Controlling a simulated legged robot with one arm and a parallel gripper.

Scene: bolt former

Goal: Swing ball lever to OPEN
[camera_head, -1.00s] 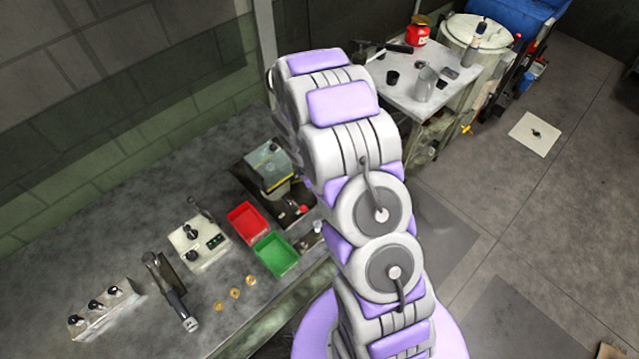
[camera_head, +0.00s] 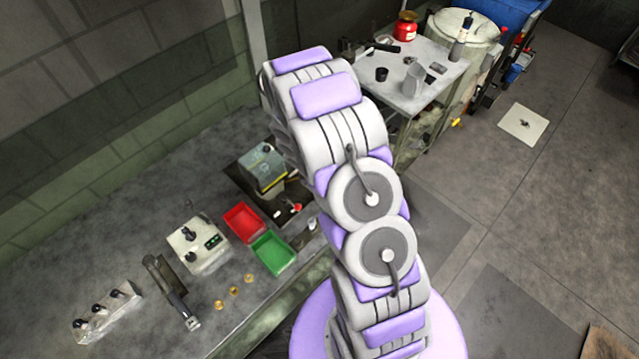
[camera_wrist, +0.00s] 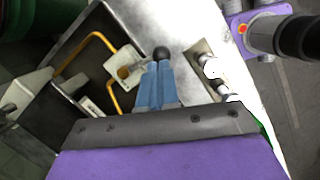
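In the wrist view my gripper (camera_wrist: 158,65) has two blue fingers lying side by side with no clear gap, so it looks shut. A dark round ball (camera_wrist: 161,52) shows just beyond the fingertips. I cannot tell whether it touches them, and the lever's stem is not clearly visible. Left of the ball is a pale plate with a round fitting (camera_wrist: 125,68). In the head view my arm hides my gripper. The boxy machine with a yellow strip (camera_head: 264,170) stands on the bench left of my arm, and a small red knob (camera_head: 297,207) shows below it.
Bent yellow rods (camera_wrist: 88,42) lie left of the fingers, and a plate with silver knobs (camera_wrist: 205,62) lies right. On the bench (camera_head: 130,213) are a red tray (camera_head: 243,221), a green tray (camera_head: 272,253) and a switch box (camera_head: 198,245). Open floor lies at right.

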